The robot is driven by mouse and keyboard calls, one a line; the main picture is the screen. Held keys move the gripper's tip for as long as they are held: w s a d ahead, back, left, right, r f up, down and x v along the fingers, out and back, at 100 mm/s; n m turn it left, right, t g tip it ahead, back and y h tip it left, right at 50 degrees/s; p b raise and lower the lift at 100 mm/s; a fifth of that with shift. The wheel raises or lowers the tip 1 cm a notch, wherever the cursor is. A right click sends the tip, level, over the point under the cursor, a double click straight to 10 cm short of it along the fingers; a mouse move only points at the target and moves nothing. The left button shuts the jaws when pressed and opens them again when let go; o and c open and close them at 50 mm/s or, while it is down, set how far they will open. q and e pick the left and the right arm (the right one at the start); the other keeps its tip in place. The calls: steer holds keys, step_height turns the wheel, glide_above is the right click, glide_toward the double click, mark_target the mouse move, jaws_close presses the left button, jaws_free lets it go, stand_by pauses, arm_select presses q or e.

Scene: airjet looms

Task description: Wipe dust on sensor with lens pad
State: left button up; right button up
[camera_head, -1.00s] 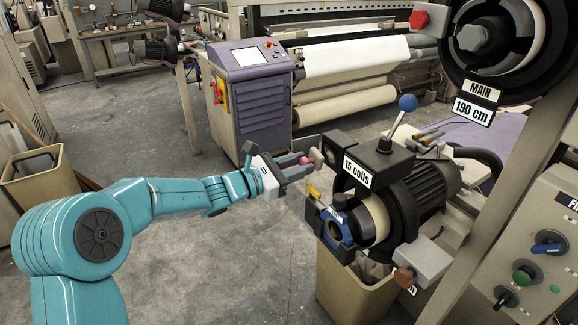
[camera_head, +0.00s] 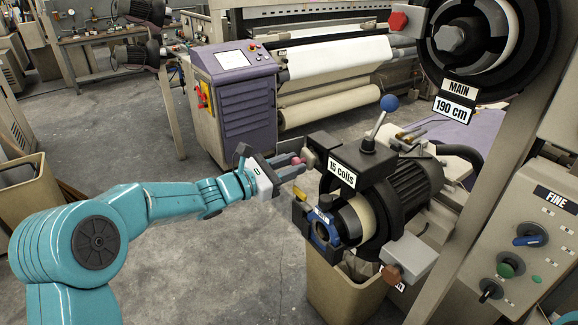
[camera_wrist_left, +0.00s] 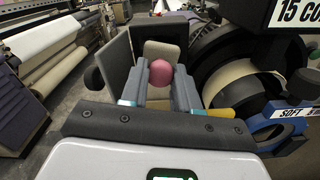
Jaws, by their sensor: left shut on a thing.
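My left gripper (camera_head: 291,163) reaches in from the left and is shut on the lens pad (camera_head: 309,158), a pale beige pad with a pink ball knob. In the left wrist view the pink knob sits between the gripper's fingers (camera_wrist_left: 161,84), and the beige pad (camera_wrist_left: 161,49) stands beyond it. The pad is at the left end of the black housing (camera_head: 345,152) labelled "15 coils"; whether it touches cannot be told. I take the sensor to be on this housing, but its face and any dust cannot be made out. My right gripper is not in view.
A blue ring clamp (camera_head: 325,232) and a yellow-tipped part (camera_head: 299,192) lie just below the gripper. A blue-ball lever (camera_head: 388,103) rises above the housing. A beige bin (camera_head: 340,295) stands underneath. Open floor lies left of the machine.

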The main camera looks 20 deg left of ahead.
arm_select(q)
steer(key=shift+x, duration=0.85)
